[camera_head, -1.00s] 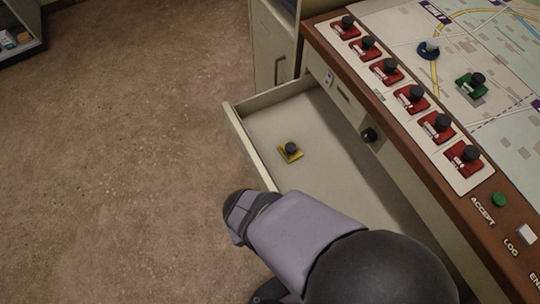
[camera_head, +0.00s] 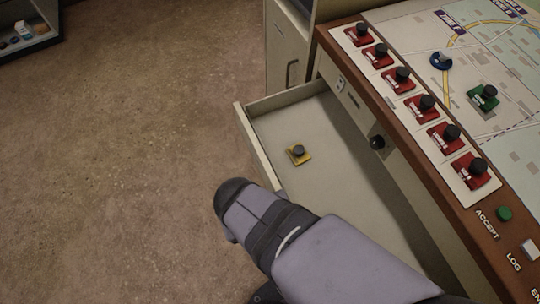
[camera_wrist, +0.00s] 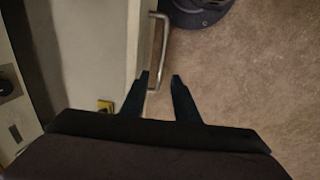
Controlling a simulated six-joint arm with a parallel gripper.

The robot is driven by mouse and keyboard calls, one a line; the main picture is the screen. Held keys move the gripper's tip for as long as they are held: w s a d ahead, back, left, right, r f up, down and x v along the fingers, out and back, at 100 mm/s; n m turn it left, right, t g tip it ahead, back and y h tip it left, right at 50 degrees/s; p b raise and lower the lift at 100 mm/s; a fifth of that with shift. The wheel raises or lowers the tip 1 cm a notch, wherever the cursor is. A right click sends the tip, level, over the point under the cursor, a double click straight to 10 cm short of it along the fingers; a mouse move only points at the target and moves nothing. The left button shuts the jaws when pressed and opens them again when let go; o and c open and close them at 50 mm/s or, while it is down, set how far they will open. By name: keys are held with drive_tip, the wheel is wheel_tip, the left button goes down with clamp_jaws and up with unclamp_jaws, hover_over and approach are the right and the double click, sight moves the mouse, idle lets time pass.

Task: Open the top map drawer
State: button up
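The top map drawer is pulled out from the desk front. Its pale front panel (camera_head: 257,146) stands well away from the desk, and its inside floor shows. A yellow piece with a dark knob (camera_head: 299,154) lies in the drawer, and its yellow edge also shows in the wrist view (camera_wrist: 105,106). In the wrist view, a metal bar handle (camera_wrist: 162,45) is on the outer face of the drawer front. My gripper (camera_wrist: 160,77) is open, with its fingertips apart around the lower end of the handle; contact cannot be told. My arm hides the gripper in the head view.
The desk top carries a row of red pieces with black knobs (camera_head: 403,77), a map (camera_head: 480,60) with a blue piece (camera_head: 441,61) and a green piece (camera_head: 484,97). A cabinet (camera_head: 284,52) stands behind the drawer.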

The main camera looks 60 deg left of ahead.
drive_tip(key=w+d+r+n+t+h+p, duration=0.1)
drive_tip(key=w+d+r+h+p, duration=0.25)
drive_tip(key=p, duration=0.85)
drive_tip(key=s+a+f+n+y+b, duration=0.1)
drive_tip(key=f+n, duration=0.4)
drive_tip(key=n, duration=1.2)
drive_tip(key=s+a+f+n+g+y, duration=0.1)
drive_tip(key=f+n, duration=0.4)
drive_tip(key=n, duration=1.2)
drive_tip(key=shift+a+f+n+y+b, duration=0.35)
drive_tip(key=shift+a+n+y, duration=0.05)
drive_tip(key=shift+a+y, duration=0.4)
